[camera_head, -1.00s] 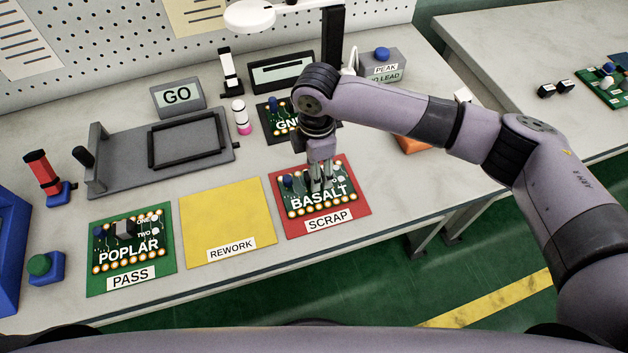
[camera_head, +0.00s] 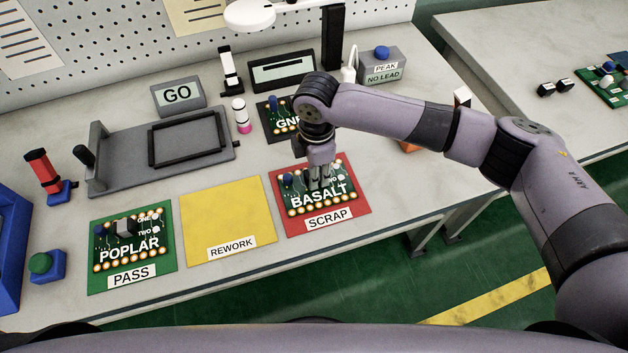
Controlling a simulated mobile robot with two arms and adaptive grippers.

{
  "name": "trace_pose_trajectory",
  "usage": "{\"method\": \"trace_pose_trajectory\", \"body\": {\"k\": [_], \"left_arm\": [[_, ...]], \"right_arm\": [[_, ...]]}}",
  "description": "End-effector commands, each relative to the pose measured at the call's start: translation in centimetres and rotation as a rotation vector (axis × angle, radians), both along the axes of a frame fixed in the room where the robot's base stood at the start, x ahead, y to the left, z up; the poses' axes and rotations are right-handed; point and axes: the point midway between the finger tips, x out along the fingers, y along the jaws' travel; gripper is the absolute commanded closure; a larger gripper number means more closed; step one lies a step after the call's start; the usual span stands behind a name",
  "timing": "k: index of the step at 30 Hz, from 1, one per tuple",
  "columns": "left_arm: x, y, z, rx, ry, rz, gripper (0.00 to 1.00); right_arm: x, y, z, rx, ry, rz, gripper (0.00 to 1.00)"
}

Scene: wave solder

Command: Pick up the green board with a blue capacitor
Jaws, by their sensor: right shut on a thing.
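A green board marked BASALT (camera_head: 301,201) is at the red SCRAP mat (camera_head: 355,205), with a blue capacitor (camera_head: 288,180) at its upper left. My right gripper (camera_head: 317,183) points down over the board's upper middle and is shut on it; the exact grip point is hard to see. I cannot tell whether the board touches the mat. A green board marked POPLAR (camera_head: 130,257) lies on the green PASS mat (camera_head: 170,276), with a blue capacitor (camera_head: 99,231) and a grey block. A dark board starting with "GN" (camera_head: 270,125) has a blue part and is partly hidden by my right arm. My left gripper is out of view.
The yellow REWORK mat (camera_head: 226,215) is empty. A grey fixture (camera_head: 115,172) stands behind it, with a GO sign (camera_head: 178,95) beyond. A pink-and-white bottle (camera_head: 241,117) and a grey NO LEAD box (camera_head: 383,66) stand at the back. Another bench is at right.

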Motion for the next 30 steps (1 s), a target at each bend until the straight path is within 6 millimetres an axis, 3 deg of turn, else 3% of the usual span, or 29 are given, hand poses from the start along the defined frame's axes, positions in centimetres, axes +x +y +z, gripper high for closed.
{"method": "trace_pose_trajectory", "body": {"k": [4,20,25,30], "left_arm": [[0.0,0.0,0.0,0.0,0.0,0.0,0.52],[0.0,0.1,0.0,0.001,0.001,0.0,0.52],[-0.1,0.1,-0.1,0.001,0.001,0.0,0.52],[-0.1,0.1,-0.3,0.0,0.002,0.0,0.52]], "right_arm": [[0.0,0.0,0.0,0.0,0.0,0.0,1.0],[0.0,0.0,0.2,0.0,0.0,0.0,1.0],[0.1,0.0,1.6,0.002,-0.002,0.0,1.0],[0.1,0.1,5.0,0.003,-0.004,0.001,1.0]]}}
